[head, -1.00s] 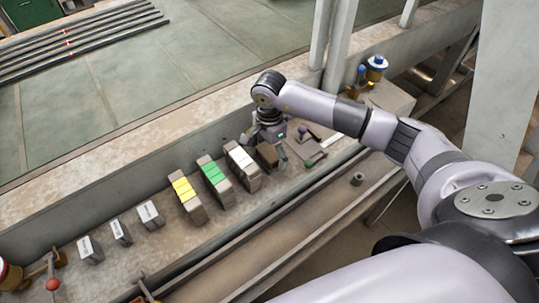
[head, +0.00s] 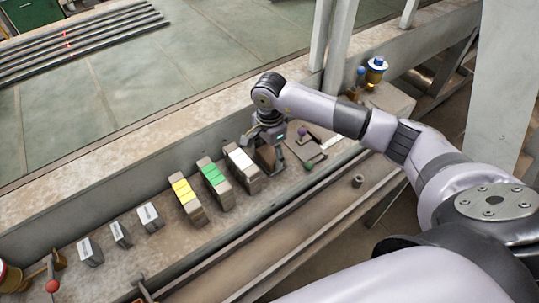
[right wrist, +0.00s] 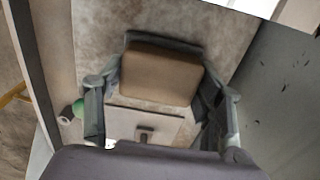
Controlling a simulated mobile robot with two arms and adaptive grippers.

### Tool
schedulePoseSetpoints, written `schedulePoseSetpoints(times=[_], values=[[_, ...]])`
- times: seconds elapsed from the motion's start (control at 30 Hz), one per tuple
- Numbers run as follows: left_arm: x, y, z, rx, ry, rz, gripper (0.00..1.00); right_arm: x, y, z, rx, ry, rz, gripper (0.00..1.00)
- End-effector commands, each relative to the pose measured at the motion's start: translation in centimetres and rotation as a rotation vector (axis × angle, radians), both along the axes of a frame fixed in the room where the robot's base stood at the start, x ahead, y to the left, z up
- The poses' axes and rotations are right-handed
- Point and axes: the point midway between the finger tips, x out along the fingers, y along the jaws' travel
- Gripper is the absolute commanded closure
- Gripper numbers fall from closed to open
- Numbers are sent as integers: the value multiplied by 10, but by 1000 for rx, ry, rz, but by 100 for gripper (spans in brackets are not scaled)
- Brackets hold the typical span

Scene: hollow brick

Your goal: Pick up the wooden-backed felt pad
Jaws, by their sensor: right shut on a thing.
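The wooden-backed felt pad (right wrist: 160,74) shows in the right wrist view as a brown wooden block with a dark grey felt edge at its far side. My right gripper (right wrist: 160,88) has one finger at each side of it and is shut on it. In the head view my right gripper (head: 270,166) points down beside the white-topped block, low over the bench, and hides the pad. I cannot tell whether the pad still touches the bench. My left gripper is not in view.
Close by are the white-topped block (head: 242,160), a grey plate with a small handle (right wrist: 146,126) and a green-ended tool (head: 309,166). Green-topped (head: 214,176) and yellow-topped (head: 184,191) blocks stand to the left.

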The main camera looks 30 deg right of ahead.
Motion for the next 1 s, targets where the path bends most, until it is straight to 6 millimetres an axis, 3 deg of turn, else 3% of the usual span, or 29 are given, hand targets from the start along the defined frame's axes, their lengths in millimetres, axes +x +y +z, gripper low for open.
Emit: schedulePoseSetpoints(times=[0.17, 0.33, 0.47, 0.7, 0.8, 1.0], values=[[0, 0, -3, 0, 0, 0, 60, 1, 0, 8, 1, -4, -1, 68], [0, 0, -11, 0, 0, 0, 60, 2, -1, 31, -1, -7, 1, 68], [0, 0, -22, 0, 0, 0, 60, 3, 0, 64, 0, -11, 1, 68], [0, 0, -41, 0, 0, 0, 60, 2, 0, 139, 0, -10, 1, 68], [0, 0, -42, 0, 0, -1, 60, 1, 0, 164, -1, -6, -1, 68], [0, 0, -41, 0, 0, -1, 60, 1, 0, 191, -2, -3, 0, 68]])
